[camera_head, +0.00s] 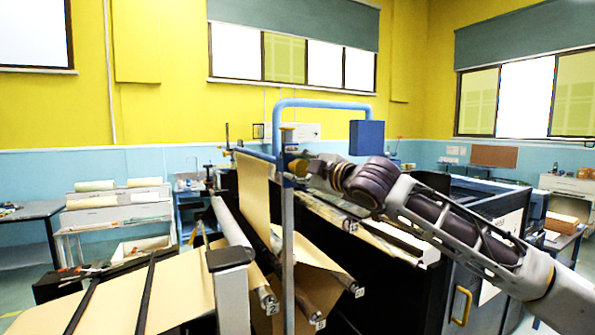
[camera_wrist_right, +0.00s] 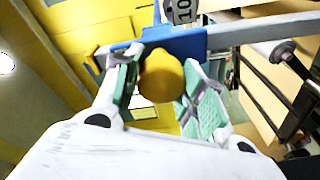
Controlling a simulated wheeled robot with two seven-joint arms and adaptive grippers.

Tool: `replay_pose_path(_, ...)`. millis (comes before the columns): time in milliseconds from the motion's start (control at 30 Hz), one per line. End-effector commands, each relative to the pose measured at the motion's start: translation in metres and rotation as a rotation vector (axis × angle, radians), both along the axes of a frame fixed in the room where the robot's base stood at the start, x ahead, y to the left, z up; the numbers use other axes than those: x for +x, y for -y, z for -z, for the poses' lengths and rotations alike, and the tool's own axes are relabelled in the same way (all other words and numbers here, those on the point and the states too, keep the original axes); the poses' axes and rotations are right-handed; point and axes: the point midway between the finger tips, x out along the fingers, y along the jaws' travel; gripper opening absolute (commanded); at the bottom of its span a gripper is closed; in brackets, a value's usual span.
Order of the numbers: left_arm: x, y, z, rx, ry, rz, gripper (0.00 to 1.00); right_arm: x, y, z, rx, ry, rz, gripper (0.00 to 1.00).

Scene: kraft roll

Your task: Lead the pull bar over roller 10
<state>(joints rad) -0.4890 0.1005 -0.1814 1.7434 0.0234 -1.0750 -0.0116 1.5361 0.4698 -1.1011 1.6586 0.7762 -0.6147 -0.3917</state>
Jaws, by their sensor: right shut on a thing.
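My right gripper (camera_head: 300,168) is shut on the round yellow knob (camera_wrist_right: 160,76) at the end of the pull bar. The green-padded fingers sit on either side of the knob in the right wrist view. The blue end piece of the pull bar (camera_wrist_right: 186,44) lies just behind the knob, and brown kraft paper (camera_head: 254,190) hangs from the bar in the head view. A tag reading 10, for roller 10 (camera_wrist_right: 182,11), shows just beyond the blue piece. The roller itself is mostly hidden. My left gripper is not in view.
A grey upright post (camera_head: 288,250) stands close in front of the bar. A blue tubular frame (camera_head: 322,103) rises behind. Lower rollers with number tags (camera_head: 316,318) and kraft sheets fill the machine below. A wide kraft sheet (camera_head: 180,290) lies at left.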

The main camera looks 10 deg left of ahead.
Motion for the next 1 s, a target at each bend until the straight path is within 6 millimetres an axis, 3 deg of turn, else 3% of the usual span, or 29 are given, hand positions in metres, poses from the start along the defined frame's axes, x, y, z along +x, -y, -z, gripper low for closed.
replay_pose_path(700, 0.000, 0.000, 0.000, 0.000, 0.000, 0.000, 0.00, 0.022, 0.032, -0.011, 0.000, 0.002, 0.004, 0.02)
replay_pose_path(1000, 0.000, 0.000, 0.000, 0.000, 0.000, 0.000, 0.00, 0.024, 0.035, -0.013, 0.002, 0.001, 0.002, 0.02)
